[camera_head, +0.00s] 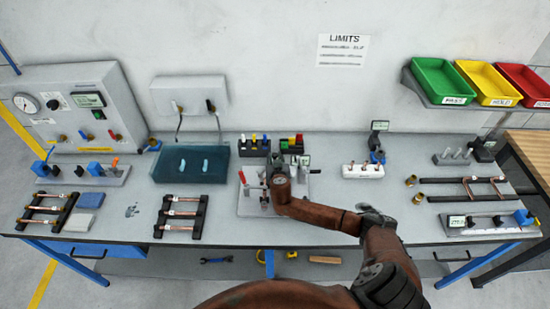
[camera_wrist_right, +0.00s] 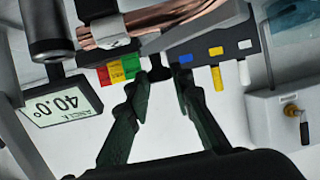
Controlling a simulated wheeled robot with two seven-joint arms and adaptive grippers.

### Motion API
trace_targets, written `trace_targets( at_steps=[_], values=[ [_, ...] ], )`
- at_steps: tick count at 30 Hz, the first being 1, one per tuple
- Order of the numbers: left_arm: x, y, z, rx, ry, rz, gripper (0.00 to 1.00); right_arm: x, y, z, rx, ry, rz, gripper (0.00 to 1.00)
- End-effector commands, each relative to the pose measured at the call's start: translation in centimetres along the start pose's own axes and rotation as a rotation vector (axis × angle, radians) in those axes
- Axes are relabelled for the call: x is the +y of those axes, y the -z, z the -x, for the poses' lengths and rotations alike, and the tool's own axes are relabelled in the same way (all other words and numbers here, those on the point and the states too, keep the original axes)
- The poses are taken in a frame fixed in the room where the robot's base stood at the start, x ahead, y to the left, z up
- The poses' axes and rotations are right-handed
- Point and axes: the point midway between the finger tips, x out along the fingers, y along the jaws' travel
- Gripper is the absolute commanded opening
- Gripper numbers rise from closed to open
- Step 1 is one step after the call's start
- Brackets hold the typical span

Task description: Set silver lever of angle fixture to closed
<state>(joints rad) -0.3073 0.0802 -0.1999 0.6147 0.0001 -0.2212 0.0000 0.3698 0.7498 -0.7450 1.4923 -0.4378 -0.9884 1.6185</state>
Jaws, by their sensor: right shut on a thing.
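The angle fixture (camera_head: 247,208) is a grey plate at the middle of the bench, with a red-handled lever (camera_head: 243,177) at its left. My right gripper (camera_head: 279,187) is over it, and my arm hides much of it in the head view. In the right wrist view, the dark fingers of this gripper (camera_wrist_right: 167,76) are close together at a silver bar (camera_wrist_right: 190,31), which looks like the silver lever; the exact contact is hard to see. A copper tube (camera_wrist_right: 160,20) lies behind. My left gripper is not in view.
Behind the fixture stand black holders with coloured pieces (camera_head: 254,148). A teal tray (camera_head: 158,172) and a tube rack (camera_head: 180,229) are to the left. A white block (camera_head: 363,171) is to the right. Bare bench lies between the fixture and that block.

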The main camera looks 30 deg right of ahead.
Motion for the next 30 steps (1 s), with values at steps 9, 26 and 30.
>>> trace_targets(
  at_steps=[9,26,30],
  values=[
    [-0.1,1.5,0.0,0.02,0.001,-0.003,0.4,0.0,0.0,0.0,-0.001,-0.001,0.0,0.0],
    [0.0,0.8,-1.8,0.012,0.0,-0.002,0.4,0.2,-0.8,0.5,-0.006,-0.074,-0.041,0.0],
    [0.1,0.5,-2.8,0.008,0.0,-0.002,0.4,0.3,-1.1,0.9,-0.007,-0.13,-0.064,0.0]
  ],
)
